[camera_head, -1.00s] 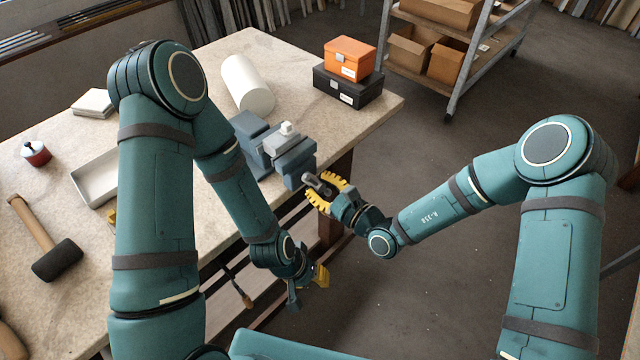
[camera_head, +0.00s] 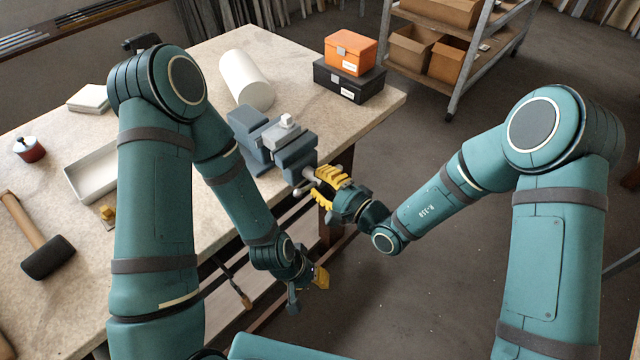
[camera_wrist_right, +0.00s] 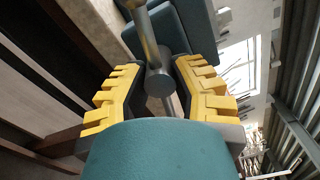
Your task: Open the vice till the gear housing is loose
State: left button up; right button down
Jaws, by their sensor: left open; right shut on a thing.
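The blue-grey vice (camera_head: 296,158) is mounted at the bench edge in the head view. A small pale block, seemingly the gear housing (camera_head: 287,121), sits between its jaws; I cannot tell how tightly it is held. The vice's metal handle (camera_head: 303,188) sticks out in front, and it also shows in the right wrist view (camera_wrist_right: 148,35). My right gripper (camera_head: 326,186) is shut on the handle, with its yellow fingers on both sides of the screw end in the right wrist view. My left gripper (camera_head: 307,284) is open and empty, low in front of the bench, apart from the vice.
An orange box (camera_head: 350,52) lies on a black case (camera_head: 348,84) at the far bench corner. A pale tray (camera_head: 92,172), a mallet (camera_head: 45,255) and a red pot (camera_head: 29,149) are on the left.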

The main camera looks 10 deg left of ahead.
aim_at(319, 185)
pick_arm(q)
jog(key=shift+w+a+f, duration=0.1)
jog(key=shift+a+f, duration=0.3)
dwell(1.1)
